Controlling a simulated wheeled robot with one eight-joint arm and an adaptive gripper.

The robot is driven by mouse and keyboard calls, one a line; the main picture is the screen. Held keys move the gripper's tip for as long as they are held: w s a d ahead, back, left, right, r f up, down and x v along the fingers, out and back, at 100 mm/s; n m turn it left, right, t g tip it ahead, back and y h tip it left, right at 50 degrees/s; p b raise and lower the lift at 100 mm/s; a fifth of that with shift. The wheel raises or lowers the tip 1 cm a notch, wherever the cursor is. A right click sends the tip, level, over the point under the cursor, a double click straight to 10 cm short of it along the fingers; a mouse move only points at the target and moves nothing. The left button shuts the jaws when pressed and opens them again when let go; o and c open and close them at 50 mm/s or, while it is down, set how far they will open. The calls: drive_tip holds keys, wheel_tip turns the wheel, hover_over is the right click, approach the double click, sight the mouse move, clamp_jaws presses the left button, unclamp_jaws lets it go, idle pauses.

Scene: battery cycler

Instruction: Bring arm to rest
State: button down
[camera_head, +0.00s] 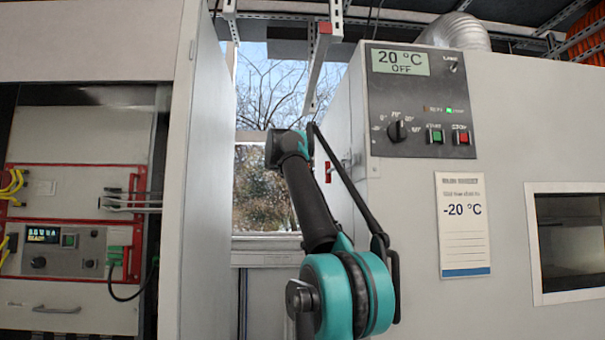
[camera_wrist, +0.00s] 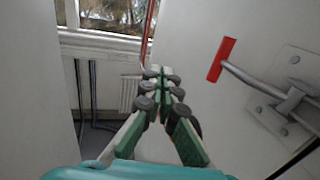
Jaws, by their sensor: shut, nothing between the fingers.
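My gripper (camera_wrist: 161,72) shows in the wrist view with its fingertips together, shut and empty. It points toward the gap below the window, left of a pale cabinet wall. In the head view my teal and black arm rises from the bottom centre and stands in front of the window gap between two cabinets. My gripper itself cannot be made out in the head view.
A red-ended handle (camera_wrist: 221,60) sticks out from the cabinet wall, right of my gripper. The temperature chamber (camera_head: 400,200) stands right of my arm, with a control panel (camera_head: 418,100) reading 20 °C OFF. The cycler cabinet (camera_head: 205,200) stands left. A window (camera_head: 262,185) lies behind.

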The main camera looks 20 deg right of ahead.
drive_tip(key=shift+s+a, duration=0.15)
drive_tip(key=shift+a, duration=0.25)
